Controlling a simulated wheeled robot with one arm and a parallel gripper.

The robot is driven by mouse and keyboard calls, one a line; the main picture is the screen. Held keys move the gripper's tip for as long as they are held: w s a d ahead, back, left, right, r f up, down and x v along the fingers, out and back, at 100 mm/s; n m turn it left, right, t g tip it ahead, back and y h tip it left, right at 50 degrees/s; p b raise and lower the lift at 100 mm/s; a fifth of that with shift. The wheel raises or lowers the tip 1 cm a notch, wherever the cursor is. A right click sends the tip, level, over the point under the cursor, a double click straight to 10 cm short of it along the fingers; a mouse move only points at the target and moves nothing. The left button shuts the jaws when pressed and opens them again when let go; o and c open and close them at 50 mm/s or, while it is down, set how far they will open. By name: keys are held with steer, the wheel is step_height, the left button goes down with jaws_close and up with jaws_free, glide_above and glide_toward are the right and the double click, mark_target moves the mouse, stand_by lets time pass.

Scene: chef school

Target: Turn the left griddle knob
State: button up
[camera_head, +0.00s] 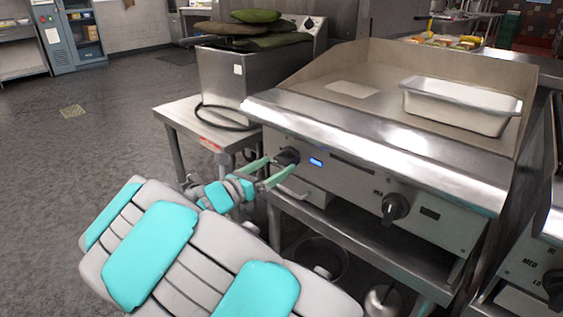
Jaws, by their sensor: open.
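The griddle (350,124) stands on a metal stand, with its front panel facing me. Its left knob (287,157) is black and sits near the left end of the panel, beside a small lit blue display (316,162). My gripper (277,170) is open at the left knob, with one green finger reaching to the knob's left side and the other below it. I cannot tell whether the fingers touch the knob. The right knob (395,207) is black and sits further right on the same panel, clear of my gripper.
A white rectangular pan (462,106) rests on the griddle top. A fryer-like unit (222,80) stands on a low metal table (180,112) to the left. A lower shelf (360,245) runs beneath the griddle. The floor (80,150) at left is open.

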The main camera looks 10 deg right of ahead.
mark_target(286, 159)
steer(key=shift+x, duration=1.45)
steer(key=shift+c, duration=0.2)
steer(key=c, duration=1.3)
steer(key=shift+o, duration=0.2)
